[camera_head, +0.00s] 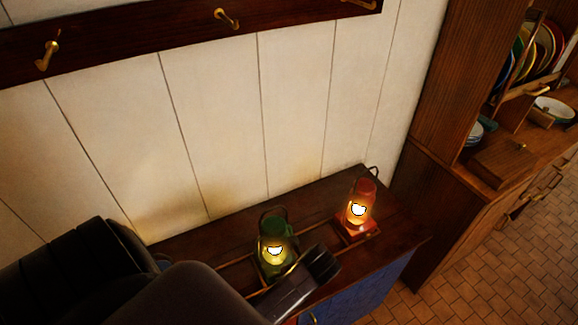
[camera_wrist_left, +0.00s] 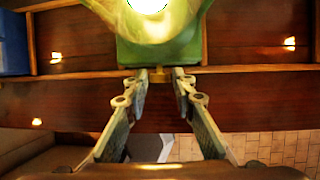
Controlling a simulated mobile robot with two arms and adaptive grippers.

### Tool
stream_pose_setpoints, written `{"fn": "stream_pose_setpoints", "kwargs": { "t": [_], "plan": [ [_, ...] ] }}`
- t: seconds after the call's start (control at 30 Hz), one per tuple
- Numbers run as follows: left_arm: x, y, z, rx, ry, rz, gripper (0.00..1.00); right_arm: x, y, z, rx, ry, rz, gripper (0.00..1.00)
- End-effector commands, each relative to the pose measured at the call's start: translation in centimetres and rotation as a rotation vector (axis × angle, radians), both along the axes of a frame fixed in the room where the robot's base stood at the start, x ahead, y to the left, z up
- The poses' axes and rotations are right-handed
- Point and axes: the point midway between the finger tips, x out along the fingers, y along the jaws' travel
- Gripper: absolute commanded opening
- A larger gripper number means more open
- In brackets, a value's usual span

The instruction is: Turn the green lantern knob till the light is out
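The green lantern (camera_head: 273,246) stands lit on the dark wooden shelf top, left of a lit red lantern. In the left wrist view the green lantern's base (camera_wrist_left: 158,51) fills the top centre, with its bright glow above. A small brass knob (camera_wrist_left: 159,76) sticks out from the base toward me. My left gripper (camera_wrist_left: 160,78) has its two fingertips closed in on both sides of this knob. In the head view my left arm comes in from the left, and its dark wrist hides part of the shelf by the lantern. My right gripper is not in view.
The red lantern (camera_head: 361,205) stands close by on the right. A low rail (camera_wrist_left: 240,69) runs along the shelf. A white panelled wall with a hook rail (camera_head: 150,34) rises behind. A dish cabinet (camera_head: 445,90) stands at right above a tiled floor (camera_head: 480,275).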

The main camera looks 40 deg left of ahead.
Motion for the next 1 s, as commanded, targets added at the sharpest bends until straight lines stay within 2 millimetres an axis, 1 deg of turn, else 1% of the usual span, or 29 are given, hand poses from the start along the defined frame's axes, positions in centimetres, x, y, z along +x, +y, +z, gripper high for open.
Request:
{"fn": "stream_pose_setpoints", "kwargs": {
  "t": [0.03,0.17,0.2,0.4,0.57,1.0],
  "plan": [
    [0.01,-0.01,0.02,0.0,0.0,0.0,0.16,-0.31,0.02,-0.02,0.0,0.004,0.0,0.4],
    [0.02,-0.02,0.02,0.0,0.0,0.0,0.02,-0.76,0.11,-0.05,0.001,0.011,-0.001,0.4],
    [0.02,-0.02,0.03,0.0,0.0,0.0,0.0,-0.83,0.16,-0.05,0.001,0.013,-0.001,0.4],
    [-0.05,0.01,0.02,-0.004,-0.01,-0.001,0.0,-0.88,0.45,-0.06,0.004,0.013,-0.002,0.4],
    [-0.22,0.15,0.03,-0.02,-0.054,-0.001,0.0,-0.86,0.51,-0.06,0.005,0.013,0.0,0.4],
    [-0.87,0.41,-0.05,-0.134,-0.337,-0.004,0.0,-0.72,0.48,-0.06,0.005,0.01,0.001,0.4]
  ]
}}
